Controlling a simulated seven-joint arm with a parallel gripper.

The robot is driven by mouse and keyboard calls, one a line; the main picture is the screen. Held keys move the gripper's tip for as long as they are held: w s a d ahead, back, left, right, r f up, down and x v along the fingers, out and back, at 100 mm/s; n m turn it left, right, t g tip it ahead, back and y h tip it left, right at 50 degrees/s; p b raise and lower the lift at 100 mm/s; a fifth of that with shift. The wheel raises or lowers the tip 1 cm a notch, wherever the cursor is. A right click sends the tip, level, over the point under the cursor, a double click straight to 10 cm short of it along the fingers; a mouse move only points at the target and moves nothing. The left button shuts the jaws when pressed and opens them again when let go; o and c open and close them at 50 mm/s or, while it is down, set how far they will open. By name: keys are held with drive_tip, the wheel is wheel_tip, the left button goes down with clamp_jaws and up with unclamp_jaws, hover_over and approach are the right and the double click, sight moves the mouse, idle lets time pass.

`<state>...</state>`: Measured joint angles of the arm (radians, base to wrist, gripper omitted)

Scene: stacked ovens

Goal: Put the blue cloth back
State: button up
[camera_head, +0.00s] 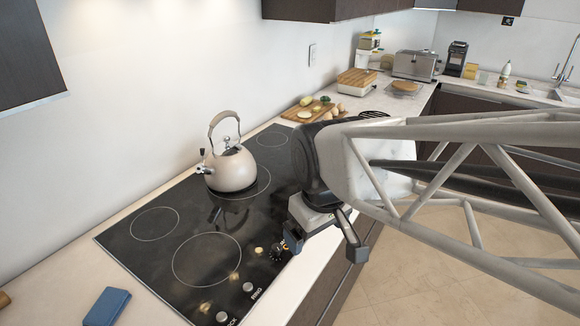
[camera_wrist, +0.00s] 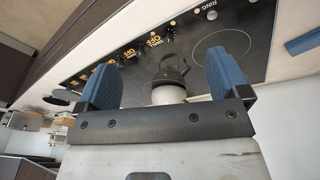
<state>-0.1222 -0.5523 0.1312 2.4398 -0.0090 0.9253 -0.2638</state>
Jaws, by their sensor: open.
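The blue cloth (camera_head: 107,306) lies folded on the pale counter at the bottom left, just past the near left corner of the cooktop. In the wrist view, a blue piece that looks like the cloth (camera_wrist: 303,42) shows at the upper right edge. My gripper (camera_head: 324,246) is over the front right edge of the cooktop, well to the right of the cloth. Its fingers are apart, and I see nothing between them. In the wrist view, both blue-grey fingers of my gripper (camera_wrist: 165,78) are spread wide.
A beige kettle (camera_head: 231,167) stands on the black cooktop (camera_head: 140,260). Knobs (camera_head: 249,287) line its front edge. A cutting board with food (camera_head: 308,111) and a toaster (camera_head: 415,65) are farther back. The counter around the cloth looks mostly clear.

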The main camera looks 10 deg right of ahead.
drive_tip(key=s+d+m, duration=0.4)
drive_tip(key=s, duration=0.1)
drive_tip(key=shift+d+m, duration=0.25)
drive_tip(key=shift+m, duration=0.05)
